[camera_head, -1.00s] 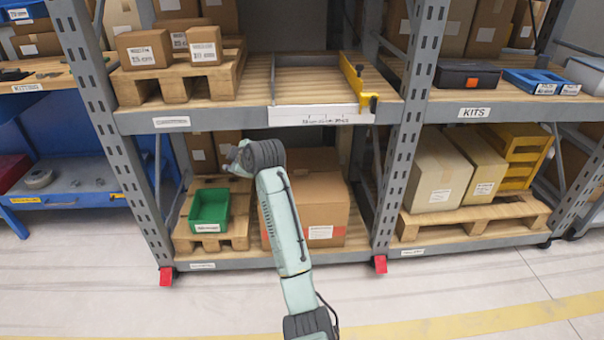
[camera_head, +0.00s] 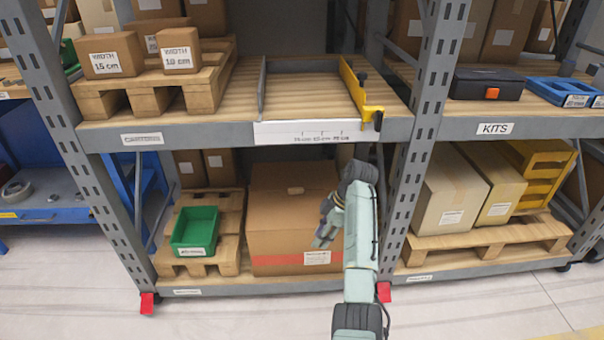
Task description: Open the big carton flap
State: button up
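The big carton (camera_head: 285,225) stands on the lower shelf, in the middle bay. It is brown with a red stripe and a white label low on its front. Its top (camera_head: 272,178) looks closed, with a small light tab (camera_head: 295,190) at the upper front edge. My arm rises from the bottom right and covers the carton's right side. My gripper (camera_head: 322,240) hangs in front of the carton's right half. Its fingers are small and partly hidden by the arm, so I cannot tell whether they are open or touching the carton.
A green bin (camera_head: 195,231) sits on a pallet left of the carton. A grey upright (camera_head: 412,180) stands close right of my arm. The upper shelf edge (camera_head: 205,133) overhangs the carton, with a yellow-ended measuring frame (camera_head: 362,100) above. Floor in front is clear.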

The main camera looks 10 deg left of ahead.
aim_at(296, 208)
jog(key=i, duration=1)
